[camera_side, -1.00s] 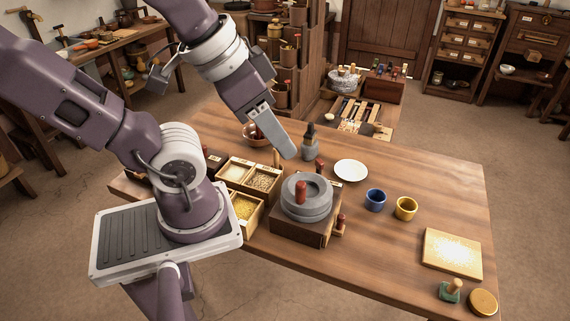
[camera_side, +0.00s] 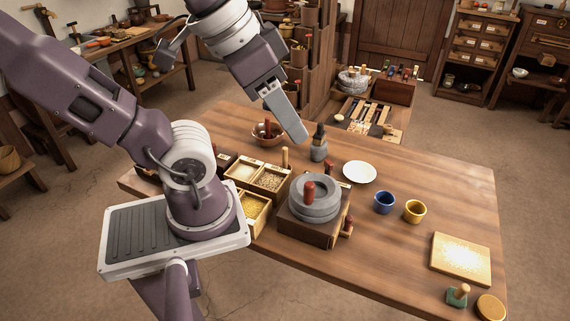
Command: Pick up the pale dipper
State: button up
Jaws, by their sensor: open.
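What looks like the pale dipper is a slim pale wooden handle (camera_side: 285,157) standing up at the back of the grain boxes. Its lower end is hidden, so I cannot be sure. My gripper (camera_side: 300,136) is in the air above the far part of the table, up and to the right of that handle in the picture, and apart from it. It is open, with nothing seen in it. It shows nearly edge-on, so the gap between its fingers is hidden.
Grain boxes (camera_side: 254,211) stand beside a round grey quern (camera_side: 322,206) on a wooden block. A dark-topped grey bottle (camera_side: 319,150) is close below my fingertips in the picture. A copper bowl (camera_side: 262,138), white plate (camera_side: 359,172), and blue cup (camera_side: 384,203) stand nearby. The right tabletop has free room.

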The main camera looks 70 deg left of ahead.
notch_tip(320, 180, up, 2)
jog(key=w+a, duration=0.1)
jog(key=m+g+y, duration=0.2)
jog(key=m+y, duration=0.2)
jog(key=y, duration=0.4)
send_over(285, 151)
notch_tip(285, 151, down, 11)
jog(key=s+a+r+m+y, duration=0.2)
jog(key=a+r+m+y, duration=0.1)
jog(key=a+m, duration=0.3)
notch_tip(285, 151, up, 4)
jog(key=d+m+t+y, duration=0.1)
jog(key=m, duration=0.5)
jog(key=w+d+r+m, duration=0.2)
jog(key=d+r+m, duration=0.2)
jog(key=d+m, duration=0.25)
jog(key=shift+y, duration=0.3)
jog(key=f, duration=3.6)
jog(key=shift+s+a+f, duration=0.2)
jog(key=shift+a+f, duration=0.05)
jog(key=shift+a, duration=0.1)
jog(key=x, duration=0.5)
jog(key=shift+f, duration=0.15)
grip_shut()
